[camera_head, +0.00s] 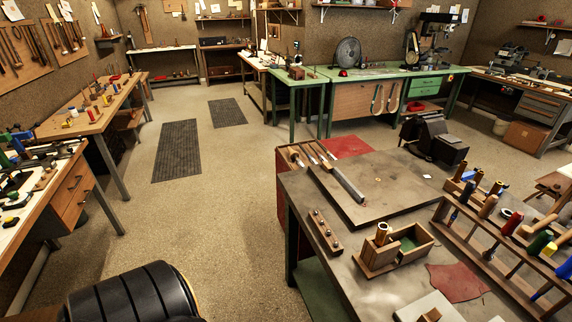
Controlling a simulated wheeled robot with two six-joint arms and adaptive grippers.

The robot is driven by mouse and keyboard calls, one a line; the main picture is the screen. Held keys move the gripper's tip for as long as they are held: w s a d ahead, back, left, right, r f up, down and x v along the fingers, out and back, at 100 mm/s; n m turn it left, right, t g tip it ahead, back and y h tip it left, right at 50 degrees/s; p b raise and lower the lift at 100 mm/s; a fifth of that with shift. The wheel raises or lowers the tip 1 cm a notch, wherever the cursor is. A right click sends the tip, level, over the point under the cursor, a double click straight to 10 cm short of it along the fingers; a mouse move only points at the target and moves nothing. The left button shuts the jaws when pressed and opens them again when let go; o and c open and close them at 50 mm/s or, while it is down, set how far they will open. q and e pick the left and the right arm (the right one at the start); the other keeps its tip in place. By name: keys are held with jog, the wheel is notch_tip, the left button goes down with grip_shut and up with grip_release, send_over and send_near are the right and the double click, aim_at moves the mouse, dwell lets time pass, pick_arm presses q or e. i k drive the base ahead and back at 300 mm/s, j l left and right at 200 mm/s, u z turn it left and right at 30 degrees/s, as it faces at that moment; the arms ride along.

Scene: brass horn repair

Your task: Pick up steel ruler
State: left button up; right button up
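I cannot clearly make out a steel ruler in the head view. A long grey metal bar (346,184) lies near the left edge of the dark-topped workbench (395,205) on the right; I cannot tell whether it is the ruler. Several wooden-handled tools (313,154) lie just behind it at the bench's far left corner. Neither of my grippers is in view.
A wooden box (408,246), a small wooden block rack (325,232) and a tool rack (490,246) stand on the bench. Green benches (300,82) line the back. The floor (225,200) left of the workbench is open, with dark mats (177,150).

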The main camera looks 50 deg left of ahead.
aim_at(353, 191)
jog(key=u, duration=0.9)
jog(key=z, duration=1.75)
jog(key=u, duration=1.75)
jog(key=j+z, duration=0.1)
jog(key=z, duration=0.95)
jog(key=j+z, duration=0.25)
jog(key=j, duration=0.15)
jog(key=j+z, duration=0.3)
jog(key=j, duration=0.15)
jog(key=j+z, duration=0.25)
jog(key=j, duration=0.15)
jog(key=k+j+z, duration=0.15)
jog(key=j+z, duration=0.15)
jog(key=k+j+z, duration=0.25)
jog(key=j, duration=0.2)
jog(key=j+z, duration=0.3)
jog(key=k+j, duration=0.05)
